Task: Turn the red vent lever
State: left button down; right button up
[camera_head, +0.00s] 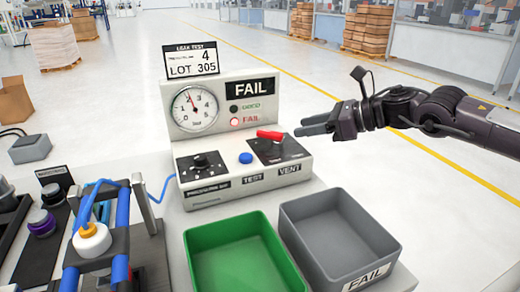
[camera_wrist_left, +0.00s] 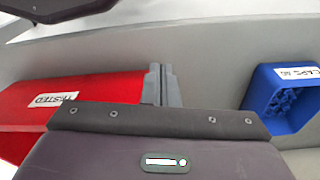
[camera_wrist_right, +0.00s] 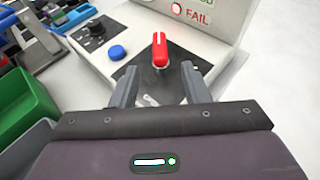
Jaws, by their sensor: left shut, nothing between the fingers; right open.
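The red vent lever (camera_head: 270,135) sits on a dark plate at the right of the leak test box (camera_head: 245,178), above the VENT label. In the head view it lies roughly level, pointing left. My right gripper (camera_head: 312,126) comes in from the right, just beside the lever. In the right wrist view the lever (camera_wrist_right: 160,50) stands ahead, between the lines of the two open fingers (camera_wrist_right: 158,85), and no contact is visible. My left gripper (camera_wrist_left: 162,80) is shut and empty, seen only in its wrist view near a red bin.
A green bin (camera_head: 190,240) and a grey FAIL bin (camera_head: 285,210) stand before the box. A blue button (camera_head: 246,158) and black knob (camera_head: 201,160) are left of the lever. The left wrist view shows the red TESTED bin (camera_wrist_left: 90,85) and a blue bin (camera_wrist_left: 255,95).

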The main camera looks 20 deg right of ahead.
aim_at(276, 133)
jog(key=p+x, duration=0.2)
jog(key=p, duration=0.2)
jog(key=shift+w+a+r, duration=0.1)
jog(key=p+x, duration=0.3)
jog(key=x, duration=0.1)
pick_arm(q)
jog(key=s+a+f, duration=0.4)
jog(key=s+f, duration=0.6)
jog(key=f, duration=0.3)
jog(key=shift+s+a+f+p, duration=0.2)
jog(key=shift+s+f+p, duration=0.15)
jog(key=shift+s, duration=0.05)
pick_arm(e)
jog(key=shift+w+a+f, duration=0.4)
jog(key=shift+w+f, duration=0.05)
grip_shut()
